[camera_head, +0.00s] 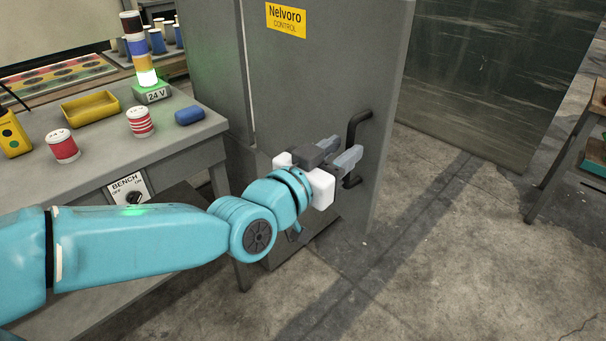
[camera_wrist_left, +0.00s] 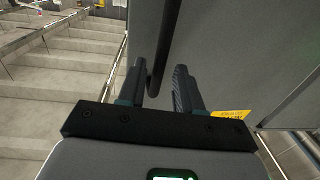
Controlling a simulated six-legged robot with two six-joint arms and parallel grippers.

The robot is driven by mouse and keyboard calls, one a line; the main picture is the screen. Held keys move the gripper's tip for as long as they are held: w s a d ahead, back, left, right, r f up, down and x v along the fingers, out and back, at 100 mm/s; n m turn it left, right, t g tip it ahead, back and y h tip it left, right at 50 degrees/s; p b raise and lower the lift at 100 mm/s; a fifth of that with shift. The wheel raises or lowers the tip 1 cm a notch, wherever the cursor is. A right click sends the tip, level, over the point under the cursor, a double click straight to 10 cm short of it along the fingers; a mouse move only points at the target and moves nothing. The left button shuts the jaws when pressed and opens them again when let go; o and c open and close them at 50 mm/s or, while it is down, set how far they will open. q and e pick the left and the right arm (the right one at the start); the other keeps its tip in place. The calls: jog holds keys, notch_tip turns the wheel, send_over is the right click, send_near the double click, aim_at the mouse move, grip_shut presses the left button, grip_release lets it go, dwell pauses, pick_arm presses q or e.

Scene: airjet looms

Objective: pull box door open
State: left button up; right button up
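The grey box door (camera_head: 310,80) carries a yellow "Nelvoro CONTROL" label (camera_head: 286,20). A black bar handle (camera_head: 357,130) stands upright near the door's right edge. My left gripper (camera_head: 337,155) is at the lower part of the handle, its fingers apart. In the left wrist view, the black handle (camera_wrist_left: 157,58) runs down between the two spread fingers of the left gripper (camera_wrist_left: 160,90). The door (camera_wrist_left: 235,50) fills the right of that view. I cannot tell whether a finger touches the handle. My right gripper is not in view.
A grey bench (camera_head: 90,165) at left holds a yellow tray (camera_head: 90,107), red-striped spools (camera_head: 140,121), a blue cylinder (camera_head: 189,115) and a lit signal tower (camera_head: 138,50). Open concrete floor (camera_head: 450,250) lies right of the door. A table (camera_head: 566,150) stands at far right.

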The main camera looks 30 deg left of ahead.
pick_arm(q)
jog(key=s+a+b, duration=0.1)
jog(key=s+a, duration=0.1)
jog(key=s, duration=1.1)
jog(key=shift+s+a+b, duration=0.3)
jog(key=w+d+f+n+g, duration=0.15)
jog(key=w+f+g, duration=0.25)
jog(key=f, duration=0.9)
jog(key=w+d+f+g, duration=0.3)
jog(key=w+f+g, duration=0.1)
jog(key=f, duration=0.9)
jog(key=s+d+f+n+g, duration=0.15)
jog(key=s+f+g, duration=0.4)
jog(key=f, duration=0.75)
jog(key=s+d+f+n+g, duration=0.1)
jog(key=s+d+f+g, duration=0.2)
jog(key=s+f, duration=0.85)
notch_tip(320, 180, up, 20)
jog(key=w+p, duration=0.1)
jog(key=p, duration=2.2)
jog(key=shift+w+d+r+g+h, duration=0.15)
jog(key=shift+d+r+g+h, duration=0.1)
jog(key=shift+g+h, duration=0.1)
